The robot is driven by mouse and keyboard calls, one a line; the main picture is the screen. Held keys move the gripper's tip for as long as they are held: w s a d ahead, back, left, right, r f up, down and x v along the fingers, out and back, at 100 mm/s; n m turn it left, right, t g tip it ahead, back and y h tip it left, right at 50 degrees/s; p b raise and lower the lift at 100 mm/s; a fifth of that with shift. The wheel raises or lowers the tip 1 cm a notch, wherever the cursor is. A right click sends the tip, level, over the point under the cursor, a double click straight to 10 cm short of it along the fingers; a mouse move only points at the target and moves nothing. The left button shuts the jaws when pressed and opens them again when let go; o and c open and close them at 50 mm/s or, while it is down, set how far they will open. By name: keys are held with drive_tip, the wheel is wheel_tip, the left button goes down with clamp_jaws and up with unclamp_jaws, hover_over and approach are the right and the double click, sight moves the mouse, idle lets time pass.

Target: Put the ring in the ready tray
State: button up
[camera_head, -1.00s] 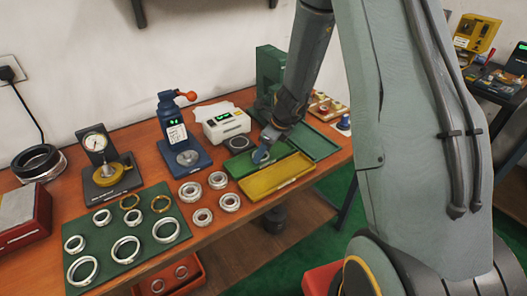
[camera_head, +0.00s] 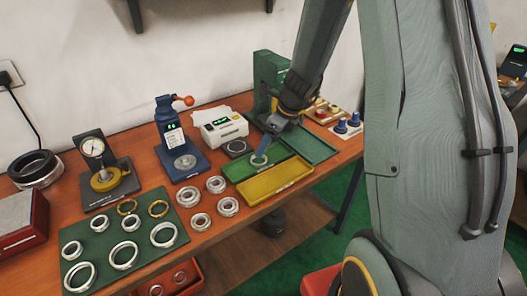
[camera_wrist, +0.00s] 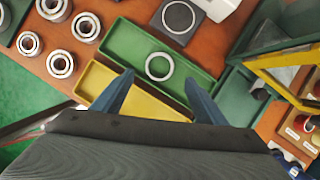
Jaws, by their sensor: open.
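A pale metal ring (camera_head: 259,160) lies flat in a long green tray (camera_head: 237,170). In the wrist view the ring (camera_wrist: 160,66) rests on the floor of the green tray (camera_wrist: 122,43), near its middle. A yellow tray (camera_head: 275,183) sits alongside, in front of the green one, and looks empty. I cannot read a label that tells which is the ready tray. My gripper (camera_head: 262,152) is over the green tray. In the wrist view its two blue fingers (camera_wrist: 160,88) are spread wide with nothing between them, apart from the ring.
Several bearings (camera_head: 216,184) stand left of the trays. A green mat (camera_head: 105,260) holds several rings. A dial gauge (camera_head: 93,150), a blue press (camera_head: 167,125) and a white meter (camera_head: 220,125) stand behind. A green machine (camera_head: 268,80) rises beside my arm.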

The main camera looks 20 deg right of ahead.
drive_tip(key=s+a+r+n+g+h, duration=0.1)
drive_tip(key=s+r+n, duration=0.3)
drive_tip(key=s+n, duration=0.7)
drive_tip(key=s+a+r+n+g+h, duration=0.1)
drive_tip(key=s+r+n+h, duration=0.1)
drive_tip(key=s+n, duration=0.9)
drive_tip(key=shift+s+a+r+n, duration=0.3)
drive_tip(key=shift+r+n, duration=0.55)
drive_tip(key=shift+n, duration=1.85)
drive_tip(key=shift+w+a, duration=0.1)
